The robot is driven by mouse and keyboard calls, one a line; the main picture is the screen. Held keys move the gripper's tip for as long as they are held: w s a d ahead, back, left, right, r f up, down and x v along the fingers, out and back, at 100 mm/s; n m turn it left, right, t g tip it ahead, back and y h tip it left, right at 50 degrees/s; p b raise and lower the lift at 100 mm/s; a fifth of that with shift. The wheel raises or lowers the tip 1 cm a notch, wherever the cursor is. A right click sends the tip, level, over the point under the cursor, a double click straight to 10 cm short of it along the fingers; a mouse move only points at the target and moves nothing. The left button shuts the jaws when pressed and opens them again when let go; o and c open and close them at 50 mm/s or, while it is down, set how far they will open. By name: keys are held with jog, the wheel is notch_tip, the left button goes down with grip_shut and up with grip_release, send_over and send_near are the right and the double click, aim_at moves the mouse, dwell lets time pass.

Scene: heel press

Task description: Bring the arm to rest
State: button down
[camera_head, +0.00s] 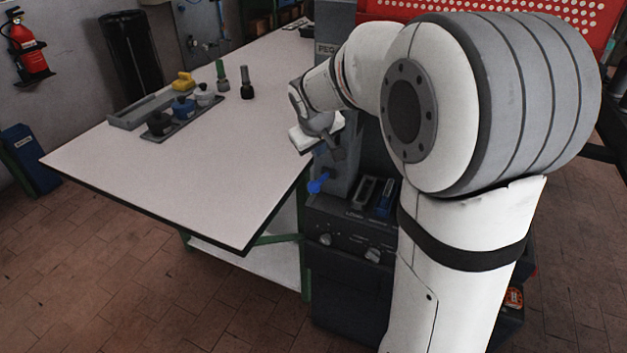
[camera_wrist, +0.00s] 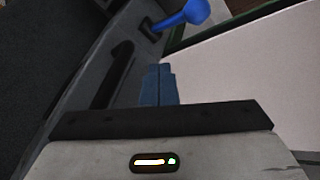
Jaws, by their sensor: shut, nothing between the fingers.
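My arm reaches from the right over the machine in the head view, bent down at the wrist. My gripper (camera_head: 337,152) is small there, beside the grey column of the press (camera_head: 334,47) and above a blue-knobbed lever (camera_head: 319,184). In the wrist view the two blue-grey fingers of my gripper (camera_wrist: 158,70) are together with nothing between them. The blue knob (camera_wrist: 196,11) shows beyond the fingertips, apart from them.
The white-topped table (camera_head: 190,170) stands left of the machine, its edge near my gripper. Several knobbed parts stand on a tray (camera_head: 178,132) at its far side. The dark control box (camera_head: 350,235) has knobs in front. A red perforated panel (camera_head: 590,25) stands behind.

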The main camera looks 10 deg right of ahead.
jog(key=shift+s, duration=0.1)
jog(key=s+f+m+g+y, duration=0.1)
jog(key=s+m+g, duration=0.1)
jog(key=s, duration=2.5)
jog(key=shift+s+f+m+y, duration=0.15)
jog(key=shift+s+m+y, duration=0.25)
jog(key=shift+m, duration=0.5)
jog(key=shift+a, duration=0.1)
